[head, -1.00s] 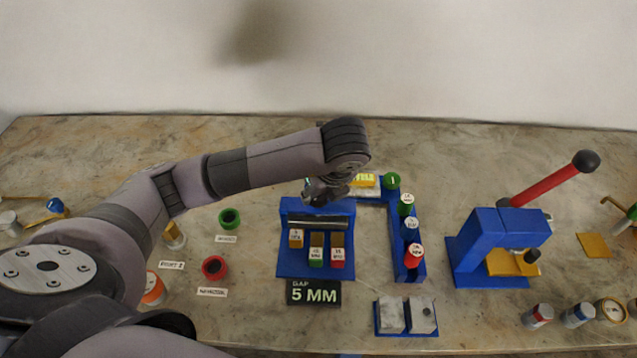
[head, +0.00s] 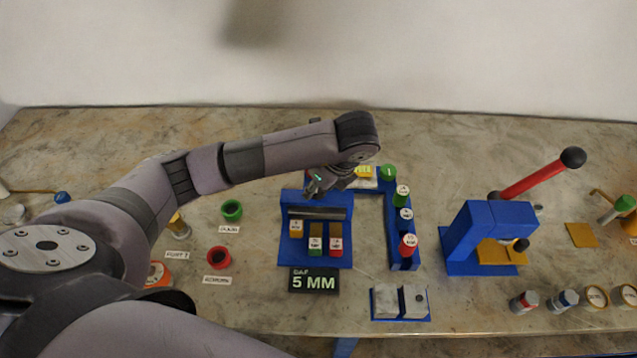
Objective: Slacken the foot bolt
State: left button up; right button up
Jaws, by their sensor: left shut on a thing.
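My left gripper (head: 318,184) comes down at the back edge of a blue stand (head: 287,254) with a dark grey bar across it. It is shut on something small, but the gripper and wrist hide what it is. I cannot make out a bolt that is clearly the foot bolt. Small blocks with brass, green and red faces, such as the red one (head: 336,247), sit on the stand below the bar. A black "GAP 5 MM" sign (head: 314,281) lies in front of the stand. My right gripper is not in view.
A blue L-shaped rack (head: 393,240) with labelled, coloured-top pieces stands close to the right. Grey blocks (head: 386,302) lie in a blue tray. A blue press (head: 489,228) with a red lever stands farther right.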

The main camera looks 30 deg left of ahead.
pick_arm(q)
jog(key=o, duration=1.1)
jog(key=shift+d+r, duration=0.2)
jog(key=shift+r, duration=0.25)
jog(key=v, duration=1.1)
jog(key=shift+s, duration=0.1)
jog(key=shift+f, duration=0.1)
